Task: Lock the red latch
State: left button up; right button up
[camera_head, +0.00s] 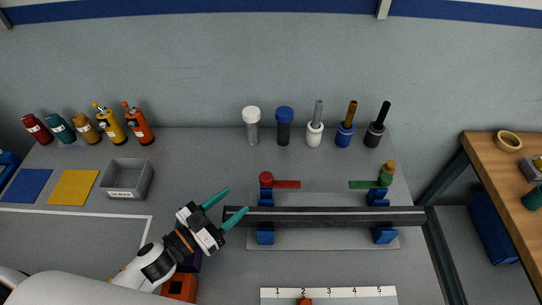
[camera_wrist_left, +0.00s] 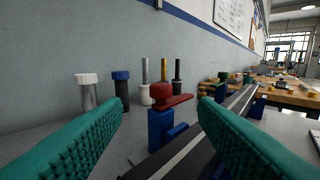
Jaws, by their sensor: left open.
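The red latch (camera_head: 286,184) has a round red knob and a flat red arm pointing right, on top of a blue clamp post at the left end of the dark bar (camera_head: 320,217). It also shows in the left wrist view (camera_wrist_left: 172,101), between and beyond my fingers. My left gripper (camera_head: 226,207) is open and empty, with teal fingers, to the left of and nearer than the latch, by the bar's left end. The green latch (camera_head: 366,184) is at the bar's right, its arm pointing left. My right gripper is not in view.
Several bottles and handled tools stand along the back wall, including a white-capped jar (camera_head: 252,125). A grey scrap bin (camera_head: 127,179) is at left. A numbered strip (camera_head: 328,293) lies in front. A wooden table (camera_head: 510,170) is at right.

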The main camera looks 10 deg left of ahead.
aim_at(261, 180)
pick_arm(q)
jog(key=shift+w+d, duration=0.2)
jog(key=shift+w, duration=0.15)
jog(key=p+x, duration=0.2)
jog(key=x, duration=0.7)
jog(key=shift+w+d+r+p, duration=0.1)
jog(key=shift+w+d+p, duration=0.2)
jog(key=shift+p, duration=0.1)
jog(key=shift+w+d, duration=0.35)
jog(key=shift+w, duration=0.1)
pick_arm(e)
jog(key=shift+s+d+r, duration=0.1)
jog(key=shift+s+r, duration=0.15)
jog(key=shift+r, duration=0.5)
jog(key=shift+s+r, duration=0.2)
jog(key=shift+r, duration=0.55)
pick_arm(q)
grip_shut()
